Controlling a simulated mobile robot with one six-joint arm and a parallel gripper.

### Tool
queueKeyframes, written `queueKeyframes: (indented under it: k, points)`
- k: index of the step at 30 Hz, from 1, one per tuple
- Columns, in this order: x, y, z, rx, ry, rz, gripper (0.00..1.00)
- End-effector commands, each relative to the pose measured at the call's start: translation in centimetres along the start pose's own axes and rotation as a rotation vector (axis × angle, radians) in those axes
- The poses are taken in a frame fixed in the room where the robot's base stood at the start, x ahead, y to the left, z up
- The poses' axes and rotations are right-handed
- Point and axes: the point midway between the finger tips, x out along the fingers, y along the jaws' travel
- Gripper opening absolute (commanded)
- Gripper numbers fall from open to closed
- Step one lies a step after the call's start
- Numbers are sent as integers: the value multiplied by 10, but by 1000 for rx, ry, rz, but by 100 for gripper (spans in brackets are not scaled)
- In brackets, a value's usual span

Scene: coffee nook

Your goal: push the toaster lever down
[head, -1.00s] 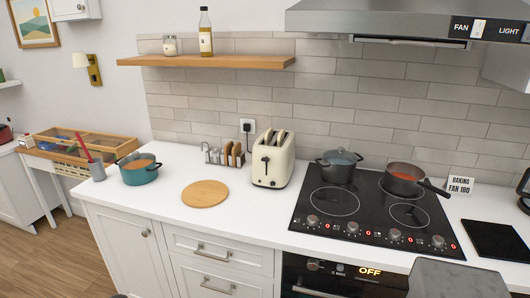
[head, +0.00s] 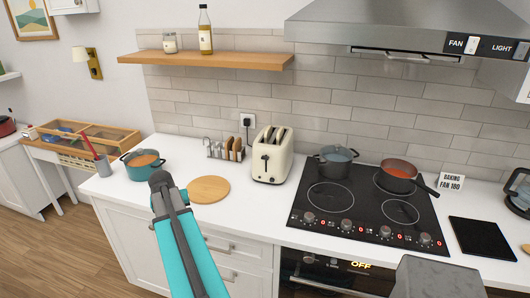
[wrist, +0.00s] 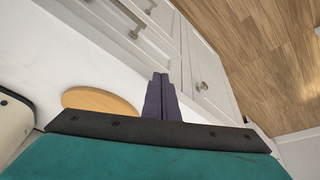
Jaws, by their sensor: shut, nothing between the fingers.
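The cream toaster (head: 271,167) stands upright on the white counter, between the wooden board and the hob. Its dark lever (head: 265,158) is on the narrow front face; its exact height is too small to tell. Dark slots show on top. In the wrist view a cream rounded body, seemingly the toaster (wrist: 14,118), is cut off at the left edge. My gripper (wrist: 160,76) shows its dark fingers together, empty, over the cabinet fronts and well to the right of the toaster. In the head view my teal arm rises in front of the counter, apart from the toaster.
A teal pot (head: 141,164) stands left. The black hob (head: 368,215) at right carries a grey pot (head: 335,162) and a red-filled pan (head: 398,177). A wooden shelf (head: 205,60) hangs above.

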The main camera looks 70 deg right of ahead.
Motion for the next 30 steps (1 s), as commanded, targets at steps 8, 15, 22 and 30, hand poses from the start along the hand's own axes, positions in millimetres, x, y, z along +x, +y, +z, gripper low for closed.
queueKeyframes:
  k: [8, 15, 22, 30]
  points:
    - [-49, 100, -66, 164, 87, 59, 0]
    - [-86, 198, -102, 309, 153, 121, 0]
    - [-127, 290, -122, 439, 213, 183, 0]
    - [-158, 353, -128, 526, 255, 228, 0]
